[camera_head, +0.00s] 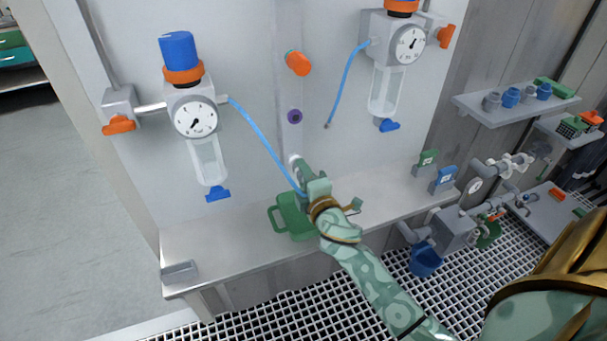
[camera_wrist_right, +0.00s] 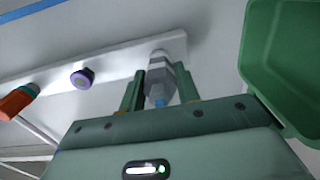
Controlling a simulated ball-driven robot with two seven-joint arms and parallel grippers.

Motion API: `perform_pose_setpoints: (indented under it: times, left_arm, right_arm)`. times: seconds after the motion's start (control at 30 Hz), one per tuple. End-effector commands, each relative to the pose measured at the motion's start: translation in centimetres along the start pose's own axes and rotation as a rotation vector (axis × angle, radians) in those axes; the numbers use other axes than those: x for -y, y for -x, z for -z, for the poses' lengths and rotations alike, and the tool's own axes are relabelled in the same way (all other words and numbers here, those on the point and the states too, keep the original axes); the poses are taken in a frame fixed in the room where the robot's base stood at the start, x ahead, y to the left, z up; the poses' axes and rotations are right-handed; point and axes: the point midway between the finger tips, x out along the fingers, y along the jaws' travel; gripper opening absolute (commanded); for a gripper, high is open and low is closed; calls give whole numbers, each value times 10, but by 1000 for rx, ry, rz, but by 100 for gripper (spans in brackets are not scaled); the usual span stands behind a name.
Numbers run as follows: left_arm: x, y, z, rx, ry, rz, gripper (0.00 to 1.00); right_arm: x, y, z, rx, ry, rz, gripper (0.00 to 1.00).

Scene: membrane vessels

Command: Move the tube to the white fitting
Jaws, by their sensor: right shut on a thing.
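My right gripper (camera_head: 306,180) is at the lower end of the blue tube (camera_head: 262,140), which runs down from the left gauge unit. The jaws are shut on the tube. The white fitting (camera_head: 295,160) is lowest on the wall strip, right at my fingertips. In the right wrist view the white fitting (camera_wrist_right: 158,56) lies straight ahead of my right gripper (camera_wrist_right: 158,92). A grey end piece and a bit of blue tube (camera_wrist_right: 158,102) show between the fingers. The end piece lines up with the fitting and looks to meet it; I cannot tell how far it is seated. My left gripper is out of view.
A purple fitting (camera_head: 295,116) and an orange fitting (camera_head: 298,63) sit above on the strip. A second blue tube (camera_head: 346,82) hangs loose from the right gauge unit (camera_head: 408,44). A green bin (camera_head: 278,221) stands on the bench (camera_head: 225,250) just below my gripper.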

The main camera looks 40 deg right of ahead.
Motion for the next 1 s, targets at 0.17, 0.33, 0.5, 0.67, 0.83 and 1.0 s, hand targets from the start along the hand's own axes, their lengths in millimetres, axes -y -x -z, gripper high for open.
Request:
perform_pose_setpoints:
  times: [0.17,0.33,0.5,0.67,0.83,1.0]
  left_arm:
    - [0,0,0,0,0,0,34]
    - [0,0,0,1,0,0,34]
    - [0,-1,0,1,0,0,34]
    - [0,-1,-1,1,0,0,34]
    - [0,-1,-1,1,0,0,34]
    - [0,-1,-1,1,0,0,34]
  right_arm:
    - [0,-1,0,0,0,-1,0]
    - [0,-4,0,0,0,-1,0]
    - [0,-8,0,0,0,-1,0]
    - [0,-11,0,0,0,0,0]
    - [0,-12,0,0,0,0,57]
    - [0,-12,0,0,0,0,57]
